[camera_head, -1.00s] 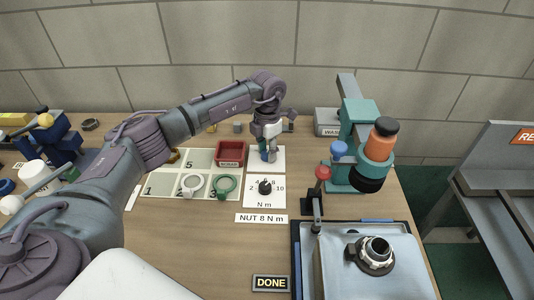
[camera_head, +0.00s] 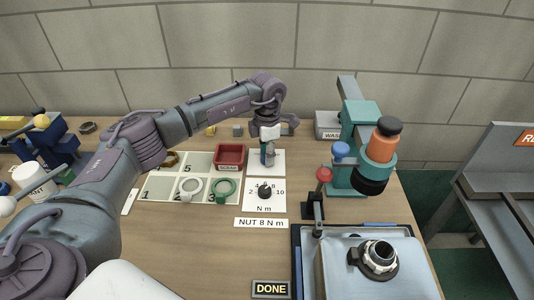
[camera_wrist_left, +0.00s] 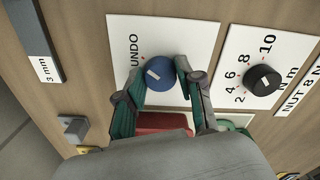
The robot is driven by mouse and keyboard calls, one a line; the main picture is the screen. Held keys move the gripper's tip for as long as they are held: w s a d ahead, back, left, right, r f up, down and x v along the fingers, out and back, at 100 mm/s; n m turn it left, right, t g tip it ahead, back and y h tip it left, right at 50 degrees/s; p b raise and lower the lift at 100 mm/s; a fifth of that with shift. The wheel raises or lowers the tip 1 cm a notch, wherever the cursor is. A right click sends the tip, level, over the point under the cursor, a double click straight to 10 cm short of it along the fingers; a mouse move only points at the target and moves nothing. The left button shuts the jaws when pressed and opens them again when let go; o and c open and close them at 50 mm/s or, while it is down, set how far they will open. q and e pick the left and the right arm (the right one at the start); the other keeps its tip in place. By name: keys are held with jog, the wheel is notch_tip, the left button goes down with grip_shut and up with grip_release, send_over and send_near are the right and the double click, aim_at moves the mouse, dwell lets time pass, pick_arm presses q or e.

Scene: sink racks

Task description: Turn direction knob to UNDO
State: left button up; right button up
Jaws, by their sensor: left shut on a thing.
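The blue direction knob (camera_wrist_left: 160,73) sits on a white plate (camera_wrist_left: 197,32) marked UNDO. My left gripper (camera_wrist_left: 159,84) is shut on the knob, with one fingertip on each side of it. The knob's pale pointer mark shows on its top, towards the UNDO lettering side; its exact setting is hard to tell. In the head view my left gripper (camera_head: 267,158) points down over the white plate (camera_head: 279,163) and mostly hides the knob. My right gripper is not in view.
A black torque knob (camera_head: 265,190) on a numbered plate is close by. A red tray (camera_head: 230,155) and a numbered mat with rings (camera_head: 192,188) lie to the left. A teal press (camera_head: 360,120) stands to the right. A DONE plate (camera_head: 271,289) lies in front.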

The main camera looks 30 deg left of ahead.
pick_arm(q)
jog(key=shift+w+r, duration=0.1)
jog(key=o, duration=1.2)
jog(key=shift+c, duration=0.2)
notch_tip(320, 180, up, 12)
